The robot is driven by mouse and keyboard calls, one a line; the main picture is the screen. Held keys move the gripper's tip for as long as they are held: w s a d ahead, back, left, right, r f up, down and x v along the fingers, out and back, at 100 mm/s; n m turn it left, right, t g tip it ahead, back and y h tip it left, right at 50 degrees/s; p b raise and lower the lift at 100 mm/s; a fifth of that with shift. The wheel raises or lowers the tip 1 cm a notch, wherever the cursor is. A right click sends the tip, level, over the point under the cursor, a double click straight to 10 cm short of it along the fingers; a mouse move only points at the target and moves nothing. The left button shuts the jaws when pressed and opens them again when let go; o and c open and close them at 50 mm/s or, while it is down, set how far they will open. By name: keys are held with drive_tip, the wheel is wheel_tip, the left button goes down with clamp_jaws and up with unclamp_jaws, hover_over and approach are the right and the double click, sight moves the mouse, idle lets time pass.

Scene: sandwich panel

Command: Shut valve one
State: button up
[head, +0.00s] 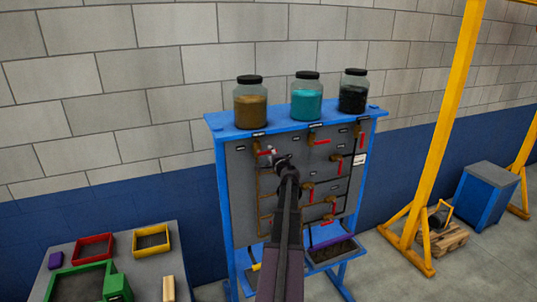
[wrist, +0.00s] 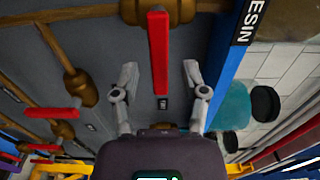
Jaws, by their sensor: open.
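The valve panel (head: 240,190) is a grey board in a blue frame, with brown pipes and several red-handled valves. My gripper (head: 274,157) is in front of its upper left valve, whose red handle (head: 267,153) shows beside the gripper and points sideways. In the wrist view my gripper (wrist: 160,78) is open, with one finger on each side of that red handle (wrist: 158,50). The fingers show gaps to the handle. The handle's brown valve body (wrist: 155,10) is at the top edge. A small tag (wrist: 163,103) by the handle's tip is too small to read, so I cannot tell which valve is number one.
Other red handles (wrist: 52,113) lie to the left in the wrist view. A label ending in "ESIN" (wrist: 248,22) is on the blue top rail. Jars of brown (head: 250,110), teal (head: 307,103) and black (head: 353,95) contents stand on top. A table with trays (head: 152,240) is left.

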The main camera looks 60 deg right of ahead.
drive_tip(key=v, duration=1)
idle(0.6)
drive_tip(key=w+a+f+n+t+y+b, duration=0.1)
drive_tip(key=w+a+f+n+y+b, duration=0.45)
drive_tip(key=w+a, duration=0.95)
drive_tip(key=w+a+f+n+g+y+b, duration=0.1)
drive_tip(key=w+a+f+n+y, duration=0.25)
drive_tip(key=a, duration=0.35)
drive_tip(key=w+a+f+n+g+y+b, duration=0.1)
drive_tip(key=w+a+f+n+y, duration=0.2)
drive_tip(key=a, duration=0.4)
drive_tip(key=w+a+f+n+g+y+b, duration=0.1)
drive_tip(key=w+a+f+n, duration=0.15)
drive_tip(key=a+f, duration=0.3)
drive_tip(key=a+f+n+g+y+b, duration=0.1)
drive_tip(key=a+f+n+g+b, duration=0.3)
drive_tip(key=a, duration=0.7)
drive_tip(key=a+f+n+g+y, duration=0.1)
drive_tip(key=a+f+n+g, duration=0.1)
drive_tip(key=a+f, duration=0.6)
drive_tip(key=s+a+f+n+g+h+b, duration=0.1)
drive_tip(key=s+a+f+n+g+b, duration=0.1)
drive_tip(key=a, duration=0.6)
drive_tip(key=s+a+f+n+g+h+b, duration=0.2)
drive_tip(key=s+a+f, duration=0.3)
drive_tip(key=a, duration=0.4)
drive_tip(key=shift+s+a+n+g+b, duration=0.25)
drive_tip(key=shift+s+n+g+b, duration=0.4)
drive_tip(key=shift+g+b, duration=0.2)
